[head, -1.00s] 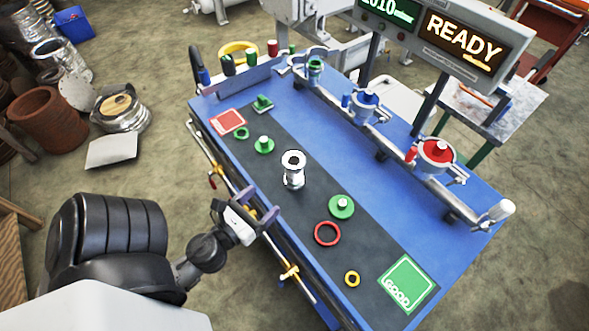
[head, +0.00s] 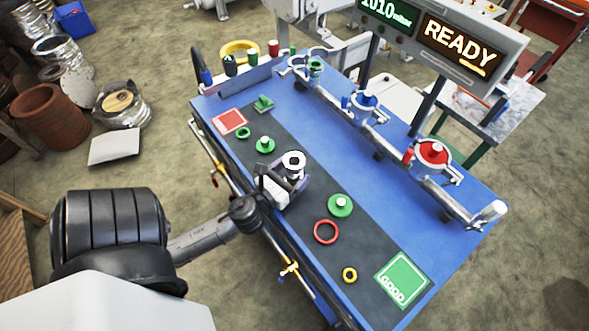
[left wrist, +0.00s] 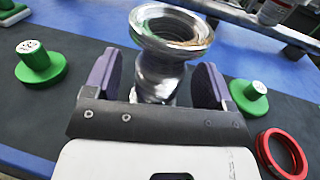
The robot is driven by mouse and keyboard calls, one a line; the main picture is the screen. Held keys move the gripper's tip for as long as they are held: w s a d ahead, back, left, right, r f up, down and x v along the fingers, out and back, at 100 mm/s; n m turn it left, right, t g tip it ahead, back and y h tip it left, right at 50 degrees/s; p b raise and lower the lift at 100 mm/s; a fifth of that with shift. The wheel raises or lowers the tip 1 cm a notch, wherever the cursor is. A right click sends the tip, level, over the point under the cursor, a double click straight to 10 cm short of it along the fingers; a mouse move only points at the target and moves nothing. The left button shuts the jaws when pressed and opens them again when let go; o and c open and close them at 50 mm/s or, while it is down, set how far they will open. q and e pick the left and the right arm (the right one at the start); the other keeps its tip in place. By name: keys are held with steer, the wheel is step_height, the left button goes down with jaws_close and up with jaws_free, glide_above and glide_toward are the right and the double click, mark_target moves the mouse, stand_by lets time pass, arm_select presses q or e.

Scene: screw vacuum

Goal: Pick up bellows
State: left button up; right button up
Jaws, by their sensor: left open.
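The bellows (head: 293,160) is a shiny metal flanged piece standing upright on the dark mat of the blue table. In the left wrist view the bellows (left wrist: 168,55) shows its round open top flange. My left gripper (head: 293,182) is at the bellows, its purple-grey fingers on either side of the body below the top flange. In the left wrist view the left gripper (left wrist: 157,85) is open, with the bellows between or just beyond its fingertips. Whether the fingers touch it cannot be told. The bellows' lower part is partly hidden by the gripper.
Green pieces (head: 265,145) and (head: 341,205) another green piece stand on the mat, with a red ring (head: 326,232) and yellow ring (head: 350,275). A red square (head: 230,121) and green GOOD square (head: 404,281) mark the mat's ends. A metal pipe with valves (head: 397,138) runs along the far side.

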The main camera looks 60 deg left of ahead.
arm_select(q)
steer(key=shift+w+a, duration=0.2)
steer(key=shift+w, duration=0.35)
steer(key=c, duration=1.2)
steer(key=shift+o, duration=0.2)
steer(key=shift+r, duration=0.1)
